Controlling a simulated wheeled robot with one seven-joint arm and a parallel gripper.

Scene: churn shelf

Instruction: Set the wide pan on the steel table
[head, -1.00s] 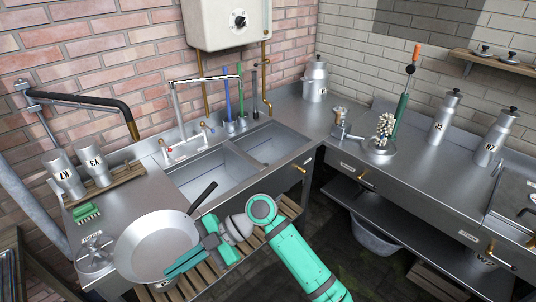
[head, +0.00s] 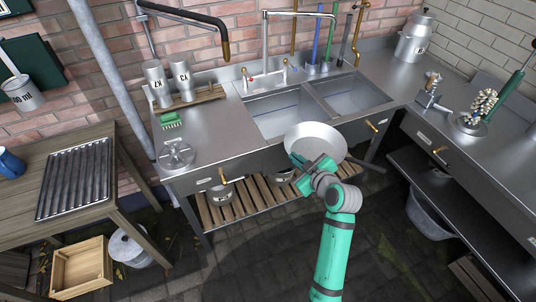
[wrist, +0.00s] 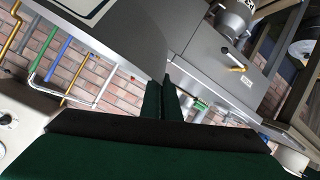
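The wide pan (head: 316,138) is a shallow grey round pan with a dark handle (head: 368,164) pointing right. It is held up in front of the sink's front edge. My gripper (head: 299,160) has its green fingers closed on the pan's near-left rim. In the wrist view the fingers (wrist: 164,98) meet at the edge of the pan (wrist: 115,42), which fills the upper left. The steel table (head: 215,133) with its sink runs along the brick wall behind the pan. Its bare left part is clear in the middle.
Two steel cans (head: 157,84) on a wooden rack, a green brush (head: 171,121) and a round metal lid-like piece (head: 176,155) stand at the table's left. A faucet (head: 267,42) rises behind the sink basins (head: 285,110). A wooden table (head: 100,150) with a ridged tray stands left.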

